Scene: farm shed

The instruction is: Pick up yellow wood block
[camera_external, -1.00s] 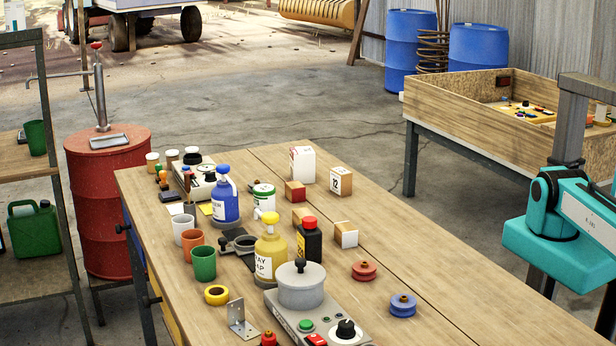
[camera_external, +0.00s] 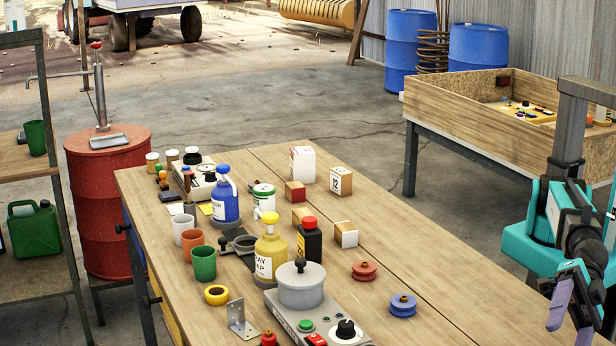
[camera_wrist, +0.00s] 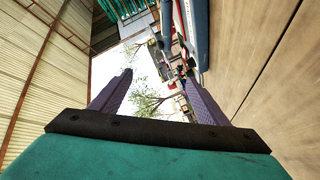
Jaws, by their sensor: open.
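No block with a plainly yellow face shows. A tan wood block (camera_external: 301,214) stands mid-table behind the yellow pump bottle (camera_external: 271,250) and black bottle, partly hidden; I cannot tell its far faces. Other wood blocks nearby have a red face (camera_external: 295,192), a white face (camera_external: 347,236) and a "12" label (camera_external: 341,181). My gripper (camera_external: 570,318) is at the lower right, open and empty, well apart from these blocks. In the wrist view my gripper (camera_wrist: 157,88) has its purple fingers spread, with no block between them.
The wooden table (camera_external: 440,290) is crowded with cups, bottles, a hotplate with a pot (camera_external: 301,287) and pulleys. Its right front part is clear. A wooden bin (camera_external: 450,115) on legs stands behind my arm. A red drum (camera_external: 105,200) is at left.

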